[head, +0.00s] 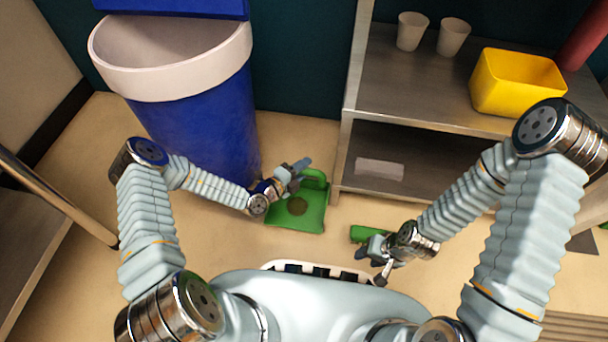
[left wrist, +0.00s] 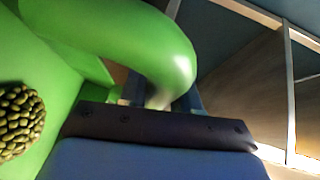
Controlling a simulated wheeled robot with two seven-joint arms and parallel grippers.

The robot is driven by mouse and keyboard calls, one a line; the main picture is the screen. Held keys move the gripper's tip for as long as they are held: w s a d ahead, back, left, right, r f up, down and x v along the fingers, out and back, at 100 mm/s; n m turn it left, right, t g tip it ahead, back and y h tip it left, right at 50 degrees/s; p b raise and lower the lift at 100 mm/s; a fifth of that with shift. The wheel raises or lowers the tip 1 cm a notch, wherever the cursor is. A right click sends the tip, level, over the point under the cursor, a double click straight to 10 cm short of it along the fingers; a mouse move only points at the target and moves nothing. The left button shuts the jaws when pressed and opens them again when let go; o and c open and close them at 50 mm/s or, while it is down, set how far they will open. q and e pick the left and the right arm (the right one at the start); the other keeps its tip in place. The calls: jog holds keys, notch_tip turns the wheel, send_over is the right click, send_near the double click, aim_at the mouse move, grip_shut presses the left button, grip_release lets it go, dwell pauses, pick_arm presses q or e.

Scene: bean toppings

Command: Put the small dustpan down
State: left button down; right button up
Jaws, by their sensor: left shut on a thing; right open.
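The small green dustpan (head: 312,211) is low near the floor in the head view, in front of the blue bin. A round pile of green beans (head: 298,206) lies in its pan. My left gripper (head: 300,168) is shut on the dustpan's handle at its upper end. In the left wrist view the curved green handle (left wrist: 165,60) passes between the fingers, and the beans (left wrist: 18,120) show at the left. I cannot tell whether the dustpan touches the floor.
A blue bin (head: 205,125) with a pale rim stands behind the dustpan. A metal shelf (head: 400,85) at the right holds two cups (head: 411,31) and a yellow container (head: 515,82). A pale block (head: 379,169) lies on its lower level. Bare floor (head: 180,260) shows at the left front.

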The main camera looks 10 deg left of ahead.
pick_arm(q)
notch_tip(320, 180, down, 4)
jog(key=shift+w+d+r+b, duration=0.1)
jog(key=shift+r+b, duration=0.1)
jog(key=shift+b, duration=0.6)
jog(key=shift+r, duration=0.1)
jog(key=c, duration=0.8)
grip_release()
jog(key=p+v, duration=0.2)
jog(key=v, duration=1)
jog(key=shift+p, duration=0.35)
